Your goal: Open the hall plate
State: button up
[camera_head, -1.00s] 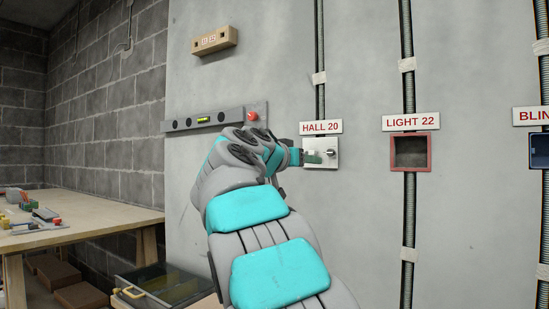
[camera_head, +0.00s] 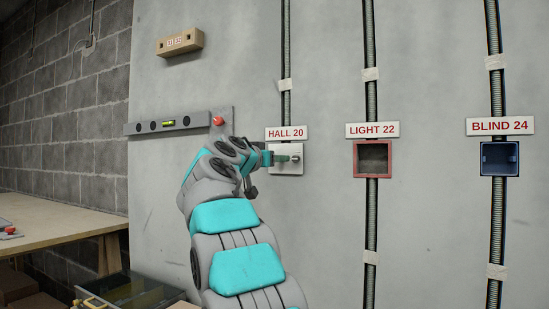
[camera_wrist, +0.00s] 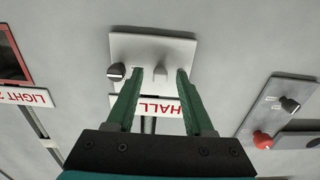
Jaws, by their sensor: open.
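The hall plate (camera_head: 297,150) is a small white square on the grey wall, under the HALL 20 label (camera_head: 286,133). In the wrist view the plate (camera_wrist: 152,47) fills the top middle. It carries a dark knob (camera_wrist: 116,71) at the left and a pale grey knob (camera_wrist: 160,74) near its middle. My gripper (camera_wrist: 159,75) is open, with its green fingers on either side of the pale knob. I cannot tell whether they touch it. In the head view my gripper (camera_head: 278,158) is in front of the plate and hides part of it.
Open boxes under LIGHT 22 (camera_head: 373,130) and BLIND 24 (camera_head: 500,126) lie to the right. A workbench (camera_head: 60,225) stands at far left.

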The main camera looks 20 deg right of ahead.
jog(key=shift+c, duration=0.4)
grip_shut()
dwell(0.9)
